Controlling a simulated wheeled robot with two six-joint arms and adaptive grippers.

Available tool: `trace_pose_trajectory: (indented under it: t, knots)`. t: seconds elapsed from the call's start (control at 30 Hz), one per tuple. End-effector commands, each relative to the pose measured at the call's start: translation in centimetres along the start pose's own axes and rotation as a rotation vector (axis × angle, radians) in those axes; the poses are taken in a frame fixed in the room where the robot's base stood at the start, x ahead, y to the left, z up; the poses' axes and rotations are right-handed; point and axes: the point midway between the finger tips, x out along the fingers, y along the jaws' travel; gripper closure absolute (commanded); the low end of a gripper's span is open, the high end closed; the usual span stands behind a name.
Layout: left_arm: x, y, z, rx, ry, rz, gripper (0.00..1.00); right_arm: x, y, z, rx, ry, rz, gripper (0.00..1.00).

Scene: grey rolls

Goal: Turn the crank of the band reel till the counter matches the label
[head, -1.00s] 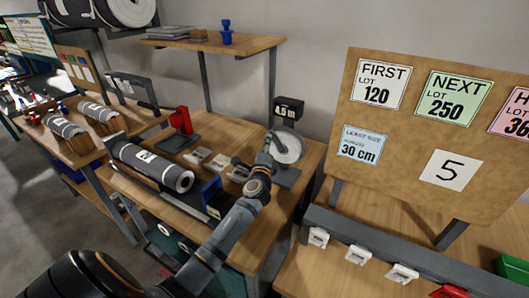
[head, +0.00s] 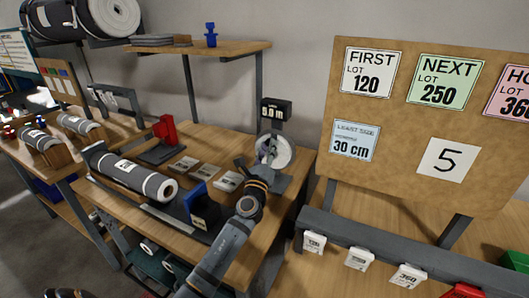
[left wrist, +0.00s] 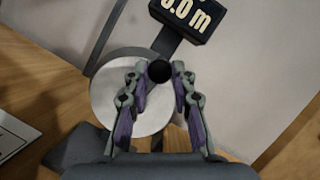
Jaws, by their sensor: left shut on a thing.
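The band reel's pale disc (head: 280,153) stands at the right end of the wooden bench, and fills the middle of the left wrist view (left wrist: 115,112). My left gripper (head: 264,157) is at the disc's left side; in the left wrist view its fingers (left wrist: 159,80) are shut on the crank's round black knob (left wrist: 159,71). The black counter (head: 276,109) above the disc seems to read 5.0 m; its first digit is partly cut off in the left wrist view (left wrist: 183,14). A white label (head: 449,161) with a 5 is on the board. My right gripper is out of view.
A grey roll (head: 130,175) lies on the bench left of the reel, near a blue block (head: 197,203) and several white-faced tags (head: 184,165). A red stand (head: 165,130) is behind. The board (head: 400,180) rises on the right, with lot cards.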

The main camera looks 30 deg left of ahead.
Motion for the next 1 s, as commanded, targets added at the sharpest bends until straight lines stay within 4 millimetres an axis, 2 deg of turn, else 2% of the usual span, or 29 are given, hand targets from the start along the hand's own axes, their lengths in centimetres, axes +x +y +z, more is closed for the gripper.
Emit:
trace_pose_trajectory:
  t: [0.67,0.7,0.83,1.0]
  knots:
    - [-0.05,-0.28,-0.17,0.051,-0.001,-0.022,1.0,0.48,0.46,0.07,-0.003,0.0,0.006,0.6]
    - [-0.05,-0.28,-0.17,0.05,-0.001,-0.022,0.69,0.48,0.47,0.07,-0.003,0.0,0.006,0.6]
    - [-0.06,-0.27,-0.19,0.05,0.0,-0.022,0.52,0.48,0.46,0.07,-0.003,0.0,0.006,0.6]
    - [-0.08,-0.24,-0.21,0.05,0.0,-0.021,0.52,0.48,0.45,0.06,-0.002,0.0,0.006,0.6]
